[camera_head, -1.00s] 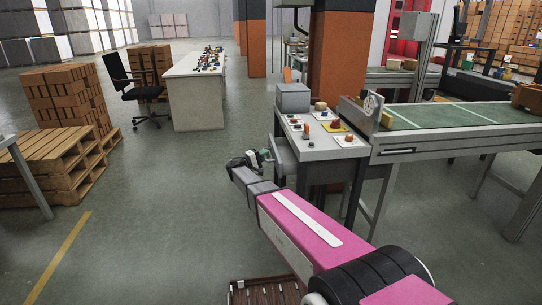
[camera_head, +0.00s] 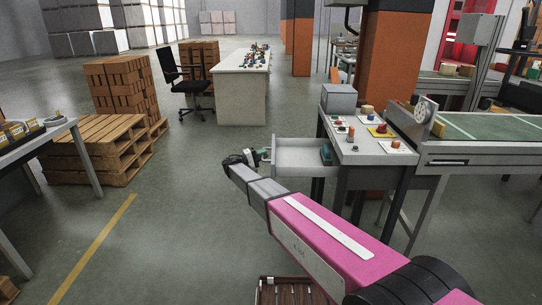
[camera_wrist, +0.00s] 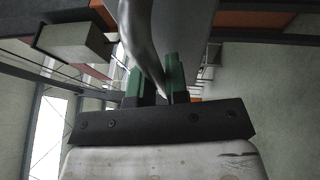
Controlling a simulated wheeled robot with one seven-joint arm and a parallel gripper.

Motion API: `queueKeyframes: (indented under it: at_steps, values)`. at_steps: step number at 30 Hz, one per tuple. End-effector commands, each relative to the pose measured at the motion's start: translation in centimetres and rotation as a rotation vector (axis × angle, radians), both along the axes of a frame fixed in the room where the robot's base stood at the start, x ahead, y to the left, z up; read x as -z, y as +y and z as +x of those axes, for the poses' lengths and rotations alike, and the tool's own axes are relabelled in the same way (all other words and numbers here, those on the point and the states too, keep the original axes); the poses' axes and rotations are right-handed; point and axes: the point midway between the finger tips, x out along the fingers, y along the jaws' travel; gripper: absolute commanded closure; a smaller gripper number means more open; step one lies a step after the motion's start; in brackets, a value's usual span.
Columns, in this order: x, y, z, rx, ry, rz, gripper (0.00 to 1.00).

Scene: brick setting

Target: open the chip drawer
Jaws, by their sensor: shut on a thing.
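The chip drawer (camera_head: 300,155) is a light grey drawer in the left side of the small workbench (camera_head: 350,146). It stands pulled out to the left, with a green item (camera_head: 325,154) inside near its inner end. My gripper (camera_head: 257,156) is at the drawer's outer end. In the wrist view its green fingers (camera_wrist: 158,80) are shut on the drawer's curved grey handle (camera_wrist: 142,35). The exact contact in the head view is too small to tell.
A grey box (camera_head: 339,98) and several small parts sit on the workbench. A conveyor (camera_head: 480,150) adjoins it on the right. Pallets (camera_head: 95,145), an office chair (camera_head: 190,85) and a white table (camera_head: 242,95) stand behind on the left. Open floor lies left of the drawer.

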Motion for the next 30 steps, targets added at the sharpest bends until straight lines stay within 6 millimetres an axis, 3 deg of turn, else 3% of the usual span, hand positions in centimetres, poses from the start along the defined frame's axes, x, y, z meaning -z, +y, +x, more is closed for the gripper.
queueKeyframes:
  at_steps: [15,16,18,30]
  values:
    - [0.1,0.7,0.0,0.001,0.001,0.001,1.00]
    - [0.1,0.7,0.0,0.001,0.001,0.001,0.76]
    - [0.1,0.7,0.0,0.001,0.001,0.001,0.61]
    - [0.2,1.6,-0.3,-0.001,0.000,0.000,0.61]
